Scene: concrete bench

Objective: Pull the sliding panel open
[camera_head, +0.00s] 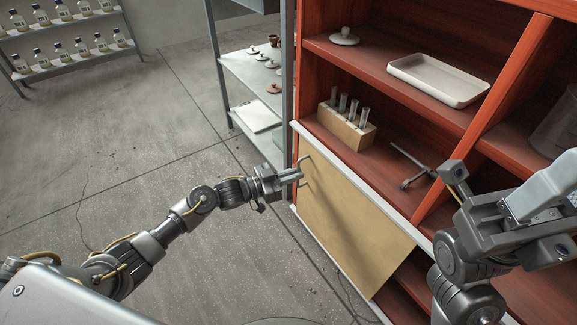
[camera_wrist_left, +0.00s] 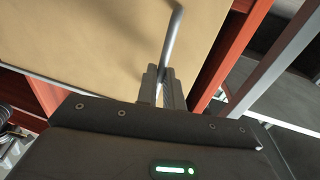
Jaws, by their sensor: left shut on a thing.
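The sliding panel (camera_head: 350,212) is a flat tan board in the lower front of a red cabinet, under a pale rail. Its grey bar handle (camera_head: 306,163) stands near the panel's left edge. My left gripper (camera_head: 298,175) is shut on the handle from the left. In the left wrist view, the fingers (camera_wrist_left: 162,80) close around the lower part of the handle (camera_wrist_left: 174,38), with the tan panel (camera_wrist_left: 100,45) behind. My right arm shows at the right, but I cannot make out its gripper fingers.
The red cabinet's shelves hold a white tray (camera_head: 438,80), a wooden rack (camera_head: 345,128) with glass tubes, a lidded dish (camera_head: 344,37) and a metal rod tool (camera_head: 412,165). A grey shelf unit (camera_head: 250,75) stands close left of the cabinet. Concrete floor (camera_head: 150,130) is clear farther left.

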